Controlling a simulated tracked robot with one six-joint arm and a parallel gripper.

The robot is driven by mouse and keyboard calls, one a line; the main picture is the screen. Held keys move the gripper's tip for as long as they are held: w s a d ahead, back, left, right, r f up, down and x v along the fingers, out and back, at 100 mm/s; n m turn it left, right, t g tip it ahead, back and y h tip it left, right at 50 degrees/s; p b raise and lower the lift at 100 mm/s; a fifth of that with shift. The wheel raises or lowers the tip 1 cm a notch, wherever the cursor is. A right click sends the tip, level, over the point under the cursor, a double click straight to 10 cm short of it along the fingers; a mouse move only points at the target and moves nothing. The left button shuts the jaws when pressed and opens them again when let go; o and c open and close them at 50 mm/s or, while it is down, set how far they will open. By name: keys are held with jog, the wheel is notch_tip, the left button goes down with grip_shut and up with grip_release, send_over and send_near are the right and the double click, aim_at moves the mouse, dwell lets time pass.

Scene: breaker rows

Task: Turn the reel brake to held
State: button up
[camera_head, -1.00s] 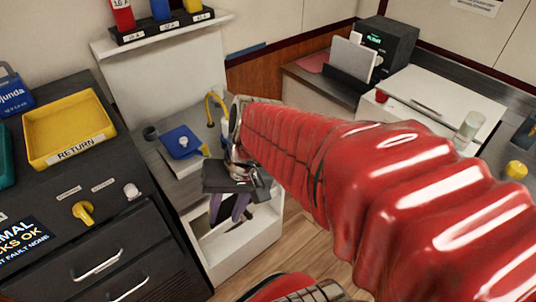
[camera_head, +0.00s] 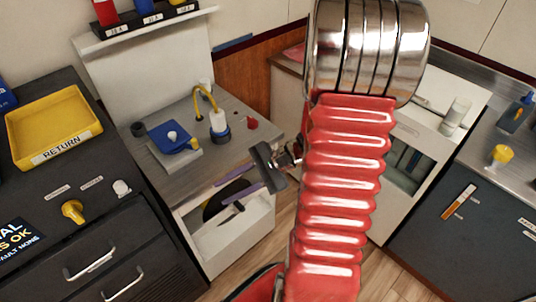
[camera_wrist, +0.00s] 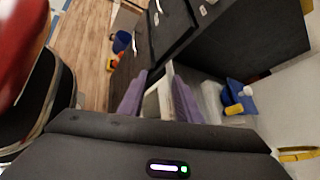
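No part is legibly marked as the reel brake. A yellow turn knob (camera_head: 73,211) sits on the dark left cabinet below two small labels too small to read. Another yellow knob (camera_head: 501,153) stands on the right counter. My gripper (camera_head: 219,190) hangs in front of the white middle cabinet, right of the left cabinet and apart from both yellow knobs. Its two purple fingers are spread with nothing between them. In the wrist view the fingers (camera_wrist: 160,84) point toward a pale cabinet edge, with a gap between them.
The middle bench holds a blue block (camera_head: 174,138) and a white bottle (camera_head: 218,122) with a yellow tube. An orange-and-white strip (camera_head: 459,202) is on the right cabinet front. Wooden floor is clear below.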

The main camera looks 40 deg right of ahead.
jog(key=s+d+f+m+t+h, duration=0.2)
jog(key=d+f+m+t+h, duration=0.3)
jog(key=d+m, duration=0.4)
jog(key=s+d+f+m+t+h, duration=0.2)
jog(key=d+f+m+t+h, duration=0.4)
jog(key=d, duration=0.9)
notch_tip(320, 180, down, 3)
jog(key=m+t, duration=0.1)
jog(key=m, duration=0.2)
jog(key=shift+d+r+m, duration=0.2)
jog(key=shift+d+m, duration=0.05)
jog(key=shift+m, duration=0.05)
jog(key=shift+w, duration=0.1)
jog(key=w, duration=1.3)
jog(key=shift+w+a, duration=0.25)
jog(key=shift+w, duration=0.1)
jog(key=shift+c, duration=0.3)
jog(key=c, duration=0.6)
jog(key=shift+a, duration=0.2)
grip_shut()
jog(key=shift+d, duration=0.15)
